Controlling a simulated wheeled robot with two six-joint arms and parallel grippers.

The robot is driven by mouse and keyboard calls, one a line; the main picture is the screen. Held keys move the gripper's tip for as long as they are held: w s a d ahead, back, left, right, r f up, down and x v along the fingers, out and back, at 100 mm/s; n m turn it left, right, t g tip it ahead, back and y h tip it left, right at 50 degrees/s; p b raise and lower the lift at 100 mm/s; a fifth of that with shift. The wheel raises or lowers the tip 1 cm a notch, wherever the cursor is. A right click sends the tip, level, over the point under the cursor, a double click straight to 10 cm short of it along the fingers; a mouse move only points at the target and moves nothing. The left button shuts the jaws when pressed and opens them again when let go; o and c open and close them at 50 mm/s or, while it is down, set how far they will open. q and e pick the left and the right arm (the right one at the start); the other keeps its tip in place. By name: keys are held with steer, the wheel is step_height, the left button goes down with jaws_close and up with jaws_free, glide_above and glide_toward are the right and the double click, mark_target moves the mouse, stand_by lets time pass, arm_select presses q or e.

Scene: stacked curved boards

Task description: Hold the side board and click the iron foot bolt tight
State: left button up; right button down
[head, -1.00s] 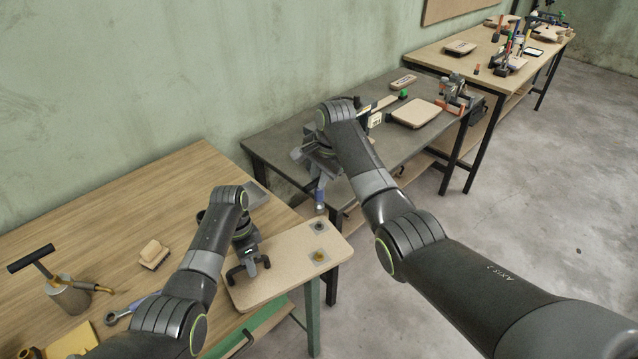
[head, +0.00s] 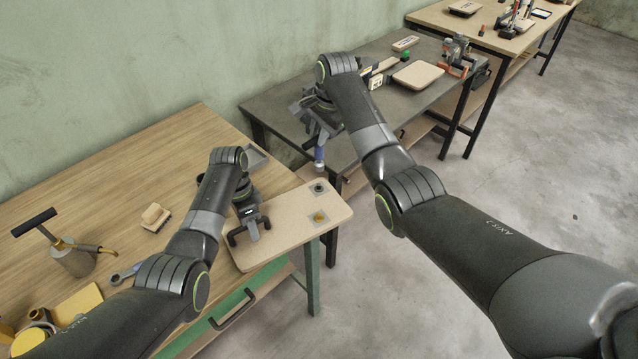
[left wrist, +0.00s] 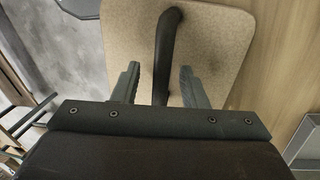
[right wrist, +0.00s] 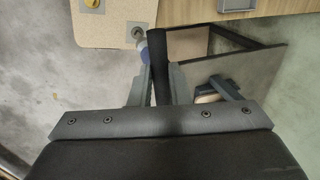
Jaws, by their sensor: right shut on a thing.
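The side board (head: 290,232) is a pale tan panel with rounded corners, lying at the right end of the wooden bench. It carries a grey iron foot bolt (head: 319,188) and a brass-coloured one (head: 318,217) on small square plates. My left gripper (head: 250,232) is over the board's left part, its fingers apart astride a dark bar (left wrist: 165,45). Whether it touches the board cannot be told. My right gripper (head: 319,136) is shut on a tool (head: 320,155) with a blue collar, pointing down just above the grey bolt. The right wrist view shows its collar (right wrist: 143,52) beside that bolt (right wrist: 138,31).
A grey metal table (head: 270,105) stands behind, with a tan board (head: 418,75) and a clamp-like device on it. A brush (head: 156,216), a pump-like can (head: 75,258) and a wrench (head: 124,275) lie left on the bench. The floor to the right is clear.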

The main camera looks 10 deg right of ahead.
arm_select(q)
steer(key=shift+r, duration=0.15)
step_height(320, 180, up, 12)
steer(key=w, duration=0.2)
steer(key=shift+w+a+f, duration=0.15)
steer(key=shift+a+f, duration=0.1)
steer(key=shift+a, duration=0.2)
